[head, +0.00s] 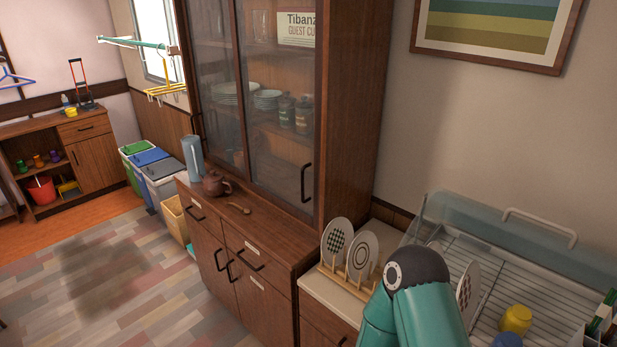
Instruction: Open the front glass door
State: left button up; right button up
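A tall wooden cabinet has two glass doors. The right glass door (275,160) sits in front and has a dark handle (306,182) near its right edge; it stands shut. The left glass door (217,60) is beside it, also shut. Plates and jars show behind the glass. At the right, a dish dryer (490,290) has a clear cover (480,215) with a white handle (540,227) at its back. Neither of my grippers shows in the picture. Only teal links of one of my arms show at the bottom, in front of the dryer's left side.
A brown teapot (216,183), a blue pitcher (193,158) and a wooden spoon (239,208) are on the cabinet ledge before the glass. A plate rack (345,275) holds plates. A yellow cup (516,319) is in the dryer.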

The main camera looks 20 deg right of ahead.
aim_at(314, 221)
jog(key=u, duration=0.05)
jog(key=i, duration=1)
jog(key=z, duration=0.05)
